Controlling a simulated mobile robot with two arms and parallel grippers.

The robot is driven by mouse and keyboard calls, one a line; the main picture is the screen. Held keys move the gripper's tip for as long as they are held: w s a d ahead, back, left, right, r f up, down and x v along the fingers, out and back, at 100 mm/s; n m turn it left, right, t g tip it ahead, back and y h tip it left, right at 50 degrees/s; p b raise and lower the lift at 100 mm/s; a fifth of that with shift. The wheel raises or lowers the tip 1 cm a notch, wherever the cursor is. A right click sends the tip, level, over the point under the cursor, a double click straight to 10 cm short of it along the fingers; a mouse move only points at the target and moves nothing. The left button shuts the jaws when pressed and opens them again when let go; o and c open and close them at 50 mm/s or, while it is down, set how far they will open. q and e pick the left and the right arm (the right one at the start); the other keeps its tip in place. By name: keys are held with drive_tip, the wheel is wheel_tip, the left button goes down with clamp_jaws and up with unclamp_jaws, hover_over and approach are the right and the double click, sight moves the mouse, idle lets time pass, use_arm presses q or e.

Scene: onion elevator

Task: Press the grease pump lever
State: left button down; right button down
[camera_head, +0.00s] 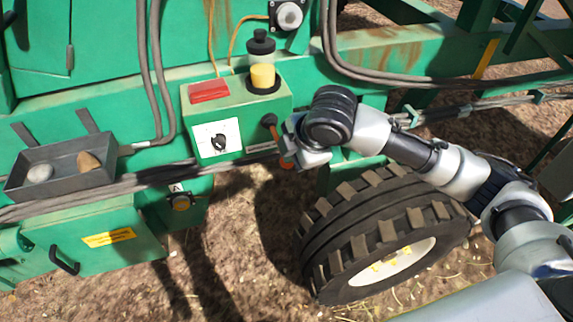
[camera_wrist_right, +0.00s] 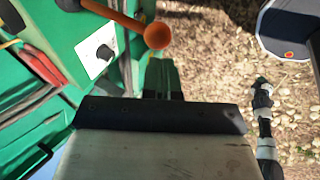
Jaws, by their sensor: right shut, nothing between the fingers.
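The orange grease pump lever (camera_head: 286,163) sticks out from the right side of a green control box (camera_head: 240,105). In the right wrist view its rod ends in an orange ball (camera_wrist_right: 157,37). My right gripper (camera_head: 292,145) is beside the lever and hides part of it in the head view. In the right wrist view its fingers (camera_wrist_right: 162,66) are shut and empty, with the ball just beyond their tips. I cannot tell for sure whether they touch. My left gripper is not in view.
A large tyre (camera_head: 350,225) stands below my right arm. A grey tray (camera_head: 60,170) with stones is at left.

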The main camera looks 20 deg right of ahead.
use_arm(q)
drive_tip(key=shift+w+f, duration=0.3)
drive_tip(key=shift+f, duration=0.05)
use_arm(e)
drive_tip(key=v, duration=0.4)
drive_tip(key=shift+r, duration=0.1)
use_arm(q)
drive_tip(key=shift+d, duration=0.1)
use_arm(e)
drive_tip(key=shift+w+d, duration=0.1)
drive_tip(key=shift+w, duration=0.1)
idle(0.8)
